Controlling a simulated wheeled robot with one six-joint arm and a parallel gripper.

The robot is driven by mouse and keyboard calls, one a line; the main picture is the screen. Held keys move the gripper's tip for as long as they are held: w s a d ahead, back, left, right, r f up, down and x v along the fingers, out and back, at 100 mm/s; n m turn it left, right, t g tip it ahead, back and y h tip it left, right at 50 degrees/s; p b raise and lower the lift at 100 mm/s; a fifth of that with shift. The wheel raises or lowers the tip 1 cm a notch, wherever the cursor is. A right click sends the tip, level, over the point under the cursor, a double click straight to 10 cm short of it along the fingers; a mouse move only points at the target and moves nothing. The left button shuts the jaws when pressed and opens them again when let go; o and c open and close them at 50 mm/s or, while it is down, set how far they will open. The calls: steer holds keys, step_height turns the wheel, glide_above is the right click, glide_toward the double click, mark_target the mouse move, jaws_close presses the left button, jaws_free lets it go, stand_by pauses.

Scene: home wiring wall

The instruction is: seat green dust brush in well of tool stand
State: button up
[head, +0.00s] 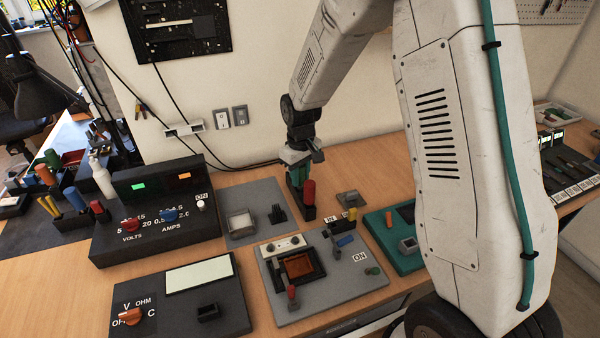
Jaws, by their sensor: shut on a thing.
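My gripper (298,168) points down near the middle of the head view, above the back part of the workbench. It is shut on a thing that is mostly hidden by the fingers.
A grey panel (345,285) with switches lies in front. A black power supply (150,225) and a meter panel (215,275) are to the left. A teal panel (402,260) is to the right. Several coloured handles (68,195) stand at far left. My arm hides the right side.

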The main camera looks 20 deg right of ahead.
steer(key=shift+f, duration=0.25)
steer(key=o, duration=1.1)
step_height(320, 180, up, 8)
steer(key=shift+f, duration=0.1)
steer(key=shift+s, duration=0.1)
